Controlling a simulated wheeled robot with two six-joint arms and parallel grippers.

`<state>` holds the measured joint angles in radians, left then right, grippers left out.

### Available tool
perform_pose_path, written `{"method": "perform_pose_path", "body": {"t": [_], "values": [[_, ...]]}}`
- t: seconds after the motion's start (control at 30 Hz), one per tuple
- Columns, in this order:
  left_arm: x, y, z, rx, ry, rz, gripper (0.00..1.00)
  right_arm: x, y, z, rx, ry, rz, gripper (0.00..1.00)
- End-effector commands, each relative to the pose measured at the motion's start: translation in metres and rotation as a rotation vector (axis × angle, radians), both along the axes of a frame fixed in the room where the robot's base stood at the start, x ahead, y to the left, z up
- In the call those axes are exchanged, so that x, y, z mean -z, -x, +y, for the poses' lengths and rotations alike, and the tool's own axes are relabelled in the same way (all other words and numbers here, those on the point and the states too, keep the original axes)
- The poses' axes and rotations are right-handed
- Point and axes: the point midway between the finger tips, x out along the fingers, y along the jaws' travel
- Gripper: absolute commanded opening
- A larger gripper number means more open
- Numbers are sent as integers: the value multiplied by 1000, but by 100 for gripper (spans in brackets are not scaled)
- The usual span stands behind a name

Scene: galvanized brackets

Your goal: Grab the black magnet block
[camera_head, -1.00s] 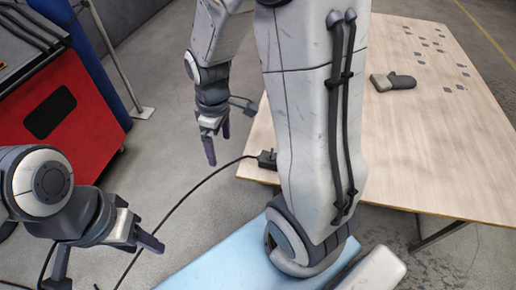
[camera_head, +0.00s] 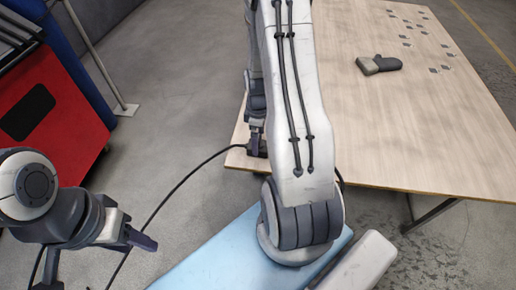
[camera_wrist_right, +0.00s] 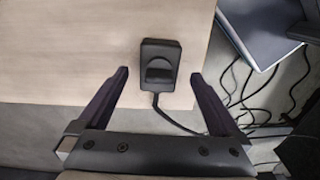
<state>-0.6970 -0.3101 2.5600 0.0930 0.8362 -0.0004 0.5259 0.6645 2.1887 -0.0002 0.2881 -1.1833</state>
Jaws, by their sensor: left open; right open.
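The black block (camera_wrist_right: 160,62) lies on the wooden table near its edge, with a cable running from it, in the right wrist view. It has a raised dark part on its top. My right gripper (camera_wrist_right: 160,76) is open, its two fingers apart on either side of the block's near part, with gaps on both sides. I cannot tell its height above the table. In the head view the right gripper (camera_head: 255,145) is at the table's left edge and partly hides the block. My left gripper (camera_head: 135,236) is open and empty over the floor at the lower left.
The wooden table (camera_head: 420,140) is mostly clear. A grey mitten-like object (camera_head: 380,64) and several small metal pieces lie towards its far side. A black cable (camera_head: 180,186) runs off the table over the floor. A red cabinet (camera_head: 60,130) stands at the left.

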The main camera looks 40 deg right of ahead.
Motion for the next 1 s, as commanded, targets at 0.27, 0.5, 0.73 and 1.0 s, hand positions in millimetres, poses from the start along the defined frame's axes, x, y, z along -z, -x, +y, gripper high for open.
{"method": "perform_pose_path", "body": {"t": [0.27, 0.5, 0.73, 1.0], "values": [[0, 0, 0, 0, 0, 0, 50, 35, 0, -1, 1, -1, 1, 100], [0, 0, 0, 0, 0, 0, 50, 36, 0, -1, 1, 0, 0, 100], [0, 0, 0, 0, 0, 0, 50, 36, 0, -1, 1, 0, 0, 12], [0, 0, 0, 0, 0, 0, 50, 35, -1, -1, 1, 1, -1, 0]]}}
